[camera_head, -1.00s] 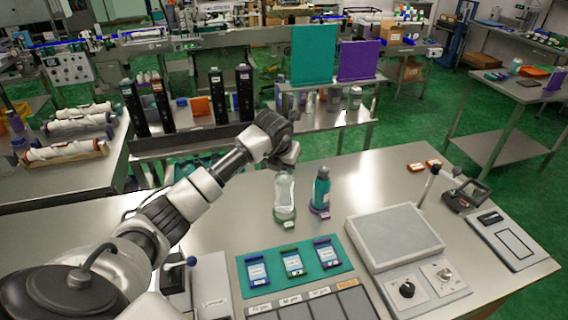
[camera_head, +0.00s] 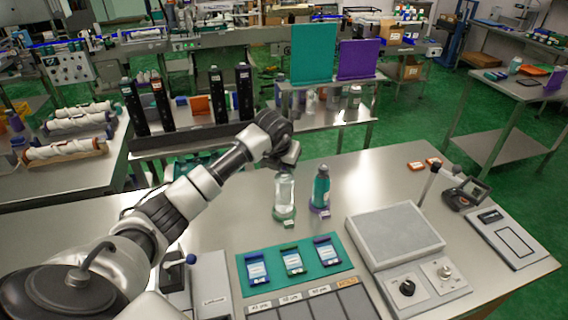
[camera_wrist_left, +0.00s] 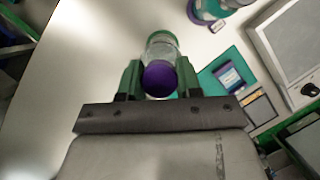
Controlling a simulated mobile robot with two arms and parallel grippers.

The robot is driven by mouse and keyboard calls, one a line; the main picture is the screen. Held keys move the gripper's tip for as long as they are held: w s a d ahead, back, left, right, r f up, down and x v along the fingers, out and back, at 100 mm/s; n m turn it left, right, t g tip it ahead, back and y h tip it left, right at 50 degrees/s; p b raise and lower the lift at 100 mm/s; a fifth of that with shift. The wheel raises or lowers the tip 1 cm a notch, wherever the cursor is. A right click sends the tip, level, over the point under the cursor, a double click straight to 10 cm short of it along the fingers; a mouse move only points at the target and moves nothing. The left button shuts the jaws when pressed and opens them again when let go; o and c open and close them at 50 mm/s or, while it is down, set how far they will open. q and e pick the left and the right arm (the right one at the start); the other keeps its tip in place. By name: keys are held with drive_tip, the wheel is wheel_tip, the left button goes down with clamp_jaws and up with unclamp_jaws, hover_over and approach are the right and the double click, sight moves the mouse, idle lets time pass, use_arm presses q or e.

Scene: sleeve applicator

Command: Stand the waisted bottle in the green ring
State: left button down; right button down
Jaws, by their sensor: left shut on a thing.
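The waisted bottle (camera_head: 284,190) is clear, stands about upright, and has a purple cap (camera_wrist_left: 159,79) seen in the left wrist view. My left gripper (camera_wrist_left: 159,82) is shut on it near the cap, its green fingers on either side. In the head view my left gripper (camera_head: 285,168) is over the bottle's top and hides the cap. The green ring (camera_head: 285,214) is on the table at the bottle's lower end and also shows beyond the bottle in the left wrist view (camera_wrist_left: 162,34). The bottle's base looks within the ring; I cannot tell whether it rests on the table. My right gripper is not in view.
A teal bottle (camera_head: 321,188) stands in a purple ring (camera_head: 319,209) just right of the waisted bottle. A teal mat (camera_head: 270,284) with labelled cards lies in front, and a grey plate device (camera_head: 395,236) stands to the right. The table left of the bottle is clear.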

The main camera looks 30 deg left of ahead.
use_arm(q)
drive_tip(key=shift+f+b, duration=1.15)
drive_tip(key=shift+f, duration=0.35)
drive_tip(key=shift+c, duration=1)
unclamp_jaws()
drive_tip(key=shift+r, duration=0.1)
drive_tip(key=shift+r+p, duration=2.7)
drive_tip(key=shift+r, duration=1.7)
drive_tip(key=shift+f, duration=0.1)
